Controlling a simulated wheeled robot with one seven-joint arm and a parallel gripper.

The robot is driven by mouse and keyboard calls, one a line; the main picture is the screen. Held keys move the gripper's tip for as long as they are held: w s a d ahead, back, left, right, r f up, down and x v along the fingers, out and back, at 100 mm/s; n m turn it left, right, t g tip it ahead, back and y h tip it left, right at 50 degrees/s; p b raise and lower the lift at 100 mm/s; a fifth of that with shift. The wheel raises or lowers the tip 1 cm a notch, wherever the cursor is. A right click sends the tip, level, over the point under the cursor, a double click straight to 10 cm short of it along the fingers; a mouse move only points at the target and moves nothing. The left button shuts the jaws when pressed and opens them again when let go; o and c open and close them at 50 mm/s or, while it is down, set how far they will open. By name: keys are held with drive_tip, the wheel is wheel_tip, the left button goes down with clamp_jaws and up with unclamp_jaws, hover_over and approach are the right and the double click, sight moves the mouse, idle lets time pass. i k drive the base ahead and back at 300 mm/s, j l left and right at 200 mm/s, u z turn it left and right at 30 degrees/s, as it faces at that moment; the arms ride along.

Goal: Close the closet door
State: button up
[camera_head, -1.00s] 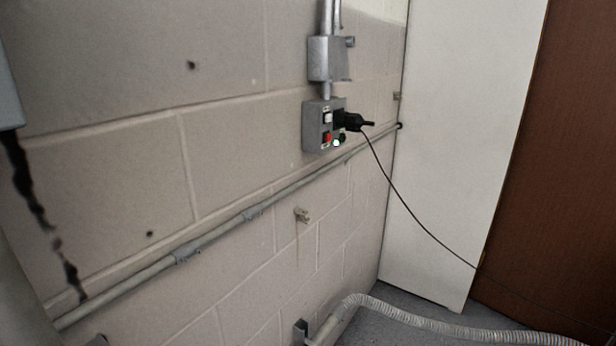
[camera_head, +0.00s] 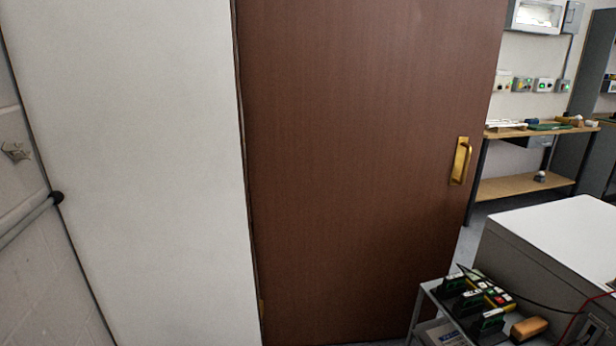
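The closet door (camera_head: 350,190) is a brown wood panel, swung open, in the middle of the head view. A brass pull handle (camera_head: 460,160) is mounted near its right edge. Its left edge meets a white panel (camera_head: 140,170) that stands next to the block wall. My gripper is not in the picture.
A small cart (camera_head: 420,305) with green and black devices stands close to the door's lower right. A large white-topped grey box (camera_head: 560,240) is to its right. A workbench (camera_head: 530,185) stands farther back. A pipe (camera_head: 25,218) runs along the left wall.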

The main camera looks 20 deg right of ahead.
sight(364, 121)
drive_tip(key=i+j+z, duration=0.25)
drive_tip(key=j+z, duration=0.3)
drive_tip(key=i+j+z, duration=0.1)
drive_tip(key=i+z, duration=0.3)
drive_tip(key=i+j+z, duration=0.25)
drive_tip(key=i+z, duration=0.15)
drive_tip(key=i+j+z, duration=0.4)
drive_tip(key=i, duration=0.15)
